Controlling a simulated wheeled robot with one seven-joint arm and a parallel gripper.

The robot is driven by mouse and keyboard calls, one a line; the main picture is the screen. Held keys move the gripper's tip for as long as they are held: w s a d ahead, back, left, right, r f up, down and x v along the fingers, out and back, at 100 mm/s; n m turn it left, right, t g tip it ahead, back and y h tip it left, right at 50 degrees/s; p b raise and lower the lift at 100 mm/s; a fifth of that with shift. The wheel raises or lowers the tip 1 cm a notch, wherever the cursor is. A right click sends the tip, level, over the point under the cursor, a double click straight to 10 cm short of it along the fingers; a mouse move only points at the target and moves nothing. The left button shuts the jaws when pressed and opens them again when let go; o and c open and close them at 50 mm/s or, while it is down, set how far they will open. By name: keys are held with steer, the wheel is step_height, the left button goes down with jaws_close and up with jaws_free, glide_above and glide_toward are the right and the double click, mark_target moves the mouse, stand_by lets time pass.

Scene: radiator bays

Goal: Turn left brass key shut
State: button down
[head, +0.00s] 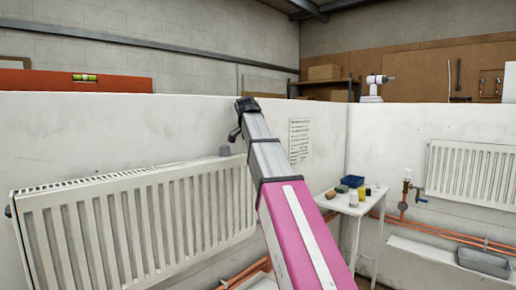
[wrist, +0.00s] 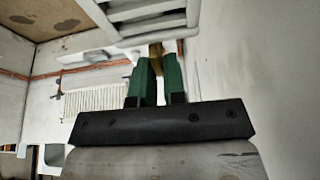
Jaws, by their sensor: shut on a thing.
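My gripper (wrist: 158,62) shows in the wrist view with two green fingers reaching up from a dark bar. A brass-coloured part, the left brass key (wrist: 155,49), sits between the fingertips, and the fingers are shut on it. Only a small piece of the key shows, so its turn angle cannot be told. It lies close to the white radiator end (wrist: 150,20). In the head view the left radiator (head: 135,220) hangs on the white wall. My pink and grey arm reaches up past its right end, and the gripper and key are hidden there.
A second radiator (head: 470,172) with a valve (head: 407,176) hangs on the right wall. Copper pipes (head: 430,232) run low along it. The wall (wrist: 235,70) is close beside the gripper.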

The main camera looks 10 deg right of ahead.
steer(key=c, duration=1.5)
jaws_free()
steer(key=shift+c, duration=0.2)
steer(key=v, duration=1.1)
steer(key=shift+s+d+f, duration=0.1)
steer(key=shift+d, duration=0.05)
